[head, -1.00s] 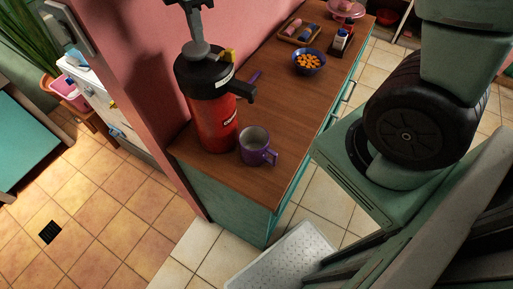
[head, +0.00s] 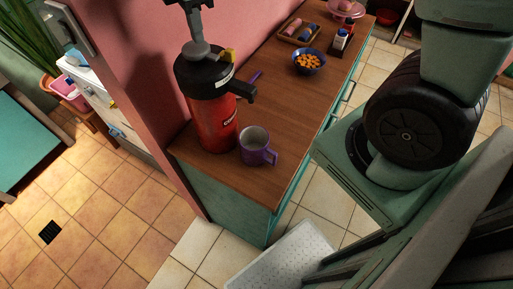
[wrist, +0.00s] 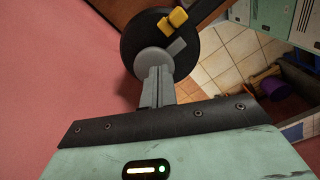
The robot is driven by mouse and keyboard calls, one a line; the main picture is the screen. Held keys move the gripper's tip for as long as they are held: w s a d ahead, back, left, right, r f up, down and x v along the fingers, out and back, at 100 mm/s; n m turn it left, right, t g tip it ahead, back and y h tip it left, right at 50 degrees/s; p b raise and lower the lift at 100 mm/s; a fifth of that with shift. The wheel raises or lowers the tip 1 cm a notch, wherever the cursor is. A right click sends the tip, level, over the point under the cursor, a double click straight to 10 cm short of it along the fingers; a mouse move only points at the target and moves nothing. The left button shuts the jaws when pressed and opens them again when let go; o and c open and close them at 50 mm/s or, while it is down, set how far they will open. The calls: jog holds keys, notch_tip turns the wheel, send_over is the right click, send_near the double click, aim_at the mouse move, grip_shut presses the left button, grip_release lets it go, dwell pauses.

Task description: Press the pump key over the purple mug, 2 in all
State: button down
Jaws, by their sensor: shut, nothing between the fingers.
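The pump dispenser (head: 212,115) is a red flask with a black lid and a black spout, standing upright near the counter's end. The purple mug (head: 257,155) stands upright beside it, below the spout, and looks empty inside. My gripper (head: 197,40) is shut and empty, pointing down over the lid. In the wrist view my gripper's grey fingers (wrist: 157,88) meet the round grey pump key (wrist: 152,61) on the black lid (wrist: 190,52). They look to be touching it or just above it; I cannot tell which. The fingers hide part of the key.
A blue bowl of orange pieces (head: 309,69), a tray of small items (head: 299,37) and a bottle (head: 341,39) stand farther back on the wooden counter (head: 273,103). The pink wall (head: 138,70) is close on the left of the dispenser.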

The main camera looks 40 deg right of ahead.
aim_at(200, 48)
jog(key=shift+f, duration=0.15)
jog(key=shift+f+b, duration=0.95)
jog(key=shift+f, duration=0.45)
jog(key=shift+r, duration=0.2)
jog(key=shift+r+p, duration=1.4)
jog(key=shift+f, duration=0.3)
